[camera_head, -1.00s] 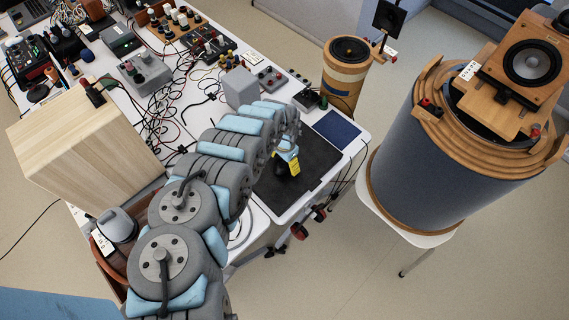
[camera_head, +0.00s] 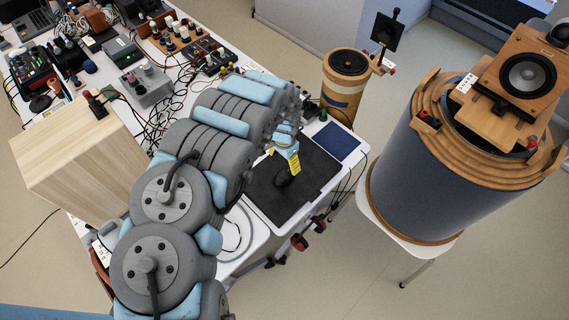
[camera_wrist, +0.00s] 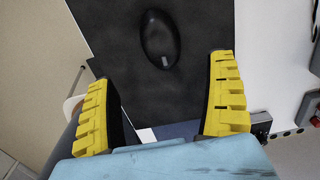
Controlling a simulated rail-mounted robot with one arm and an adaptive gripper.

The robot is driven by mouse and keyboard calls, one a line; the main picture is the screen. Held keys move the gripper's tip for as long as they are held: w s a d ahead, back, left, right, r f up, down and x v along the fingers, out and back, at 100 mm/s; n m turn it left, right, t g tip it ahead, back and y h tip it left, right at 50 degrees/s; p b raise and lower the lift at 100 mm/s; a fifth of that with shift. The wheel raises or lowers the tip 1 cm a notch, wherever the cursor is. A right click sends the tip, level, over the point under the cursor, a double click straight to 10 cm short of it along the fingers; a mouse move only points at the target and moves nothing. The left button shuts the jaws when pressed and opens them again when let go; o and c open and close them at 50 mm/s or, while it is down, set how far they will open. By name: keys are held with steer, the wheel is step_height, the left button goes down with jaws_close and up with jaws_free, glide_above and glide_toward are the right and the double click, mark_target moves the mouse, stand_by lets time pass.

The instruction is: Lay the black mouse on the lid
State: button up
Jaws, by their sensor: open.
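The black mouse (camera_wrist: 160,38) lies on a flat dark pad (camera_wrist: 205,20), between and beyond my fingertips in the wrist view. In the head view the mouse (camera_head: 283,178) is a small dark shape beside the yellow fingers, on the dark pad (camera_head: 263,190) at the table's front right. My gripper (camera_wrist: 163,70) is open and empty, with its two yellow ribbed fingers spread apart. It also shows above the pad in the head view (camera_head: 293,163). I cannot tell which thing is the lid.
A blue square (camera_head: 337,141) lies beyond the pad. A wooden box (camera_head: 75,150) stands left of my arm. Cables and devices such as a grey box (camera_head: 145,87) crowd the back of the table. A large grey drum with a speaker (camera_head: 440,165) stands at the right.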

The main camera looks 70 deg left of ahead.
steer(key=shift+r, duration=0.7)
